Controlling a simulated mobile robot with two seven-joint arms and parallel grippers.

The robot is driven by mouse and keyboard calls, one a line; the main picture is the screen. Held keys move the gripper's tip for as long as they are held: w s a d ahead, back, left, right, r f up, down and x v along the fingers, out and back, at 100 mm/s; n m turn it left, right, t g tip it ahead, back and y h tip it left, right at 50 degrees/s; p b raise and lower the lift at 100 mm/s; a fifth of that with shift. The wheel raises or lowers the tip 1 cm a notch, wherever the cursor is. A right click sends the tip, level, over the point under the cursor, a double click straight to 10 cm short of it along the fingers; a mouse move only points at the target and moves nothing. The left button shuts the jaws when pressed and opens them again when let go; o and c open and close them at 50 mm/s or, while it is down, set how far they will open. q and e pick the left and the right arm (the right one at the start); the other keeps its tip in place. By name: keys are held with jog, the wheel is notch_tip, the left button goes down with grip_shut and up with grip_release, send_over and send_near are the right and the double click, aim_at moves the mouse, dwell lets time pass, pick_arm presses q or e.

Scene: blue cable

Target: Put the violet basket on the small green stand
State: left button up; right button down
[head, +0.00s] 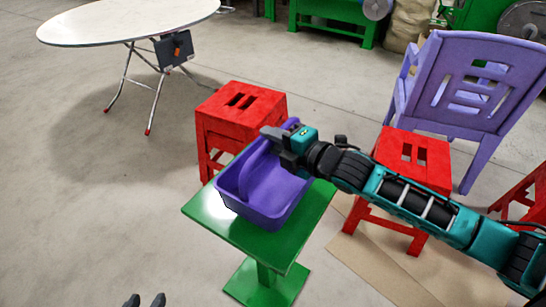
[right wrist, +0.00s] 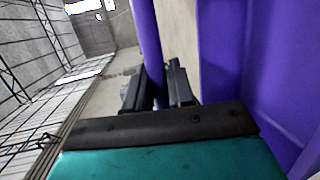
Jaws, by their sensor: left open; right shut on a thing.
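The violet basket (head: 262,195) is over the square top of the small green stand (head: 285,250) in the head view. It looks upright, with its left corner near the top's left edge. I cannot tell for sure whether its base touches the top. My right gripper (head: 272,140) is shut on the basket's handle at its far end. In the right wrist view the violet handle (right wrist: 147,45) runs between the two dark fingers (right wrist: 158,92), and the basket wall (right wrist: 265,70) fills the right side. My left gripper (head: 145,300) is open and empty at the bottom edge of the head view.
A red stool (head: 240,100) stands just behind the stand, another red stool (head: 412,160) to its right under my right arm. A violet chair (head: 470,90) is at the upper right, and a round white table (head: 125,20) at the upper left. The floor on the left is clear.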

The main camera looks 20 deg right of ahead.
jog(key=shift+f+b, duration=0.55)
jog(key=shift+f, duration=1.45)
jog(key=shift+f, duration=0.15)
jog(key=c, duration=1)
grip_release()
jog(key=shift+o, duration=0.2)
